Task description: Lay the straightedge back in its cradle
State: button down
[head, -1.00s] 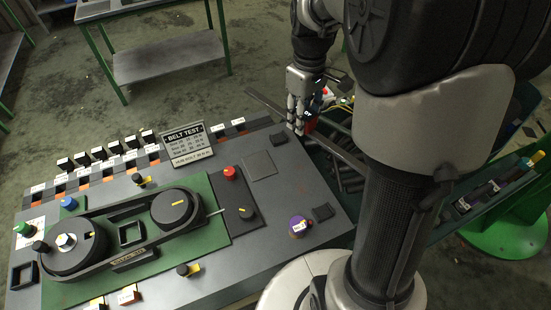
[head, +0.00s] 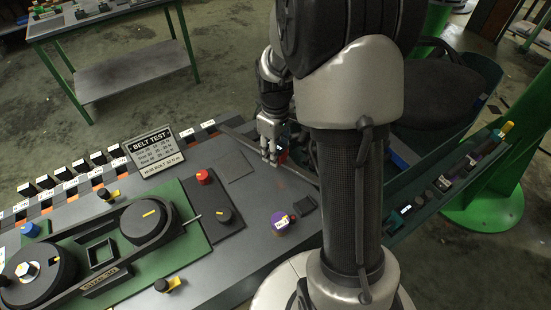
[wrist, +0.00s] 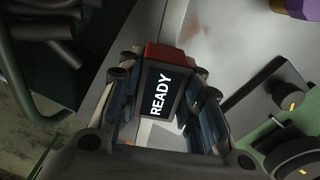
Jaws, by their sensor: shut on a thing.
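The straightedge (head: 300,174) is a long, thin, dark grey bar. In the head view it slants along the right-hand edge of the grey console (head: 240,225), and sticks out on both sides of my gripper (head: 268,153). My gripper is shut on it near its middle. In the wrist view, a red block with a dark face reading READY (wrist: 160,97) sits between the fingers of my gripper (wrist: 165,85). I cannot tell whether the bar touches the console. I cannot make out the cradle; my arm hides part of that side.
The console carries a green belt plate (head: 190,250), a red button (head: 203,177), a purple knob (head: 282,222) and the BELT TEST sign (head: 153,149). A dark green tray (head: 432,205) with small parts is at the right. A flat square area (head: 228,167) near my gripper is clear.

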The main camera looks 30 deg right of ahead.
jog(key=shift+f+b, duration=0.4)
jog(key=shift+f, duration=1.25)
jog(key=shift+f+b, duration=0.4)
jog(key=shift+f, duration=0.25)
jog(key=c, duration=1.1)
grip_release()
jog(key=shift+r, duration=0.1)
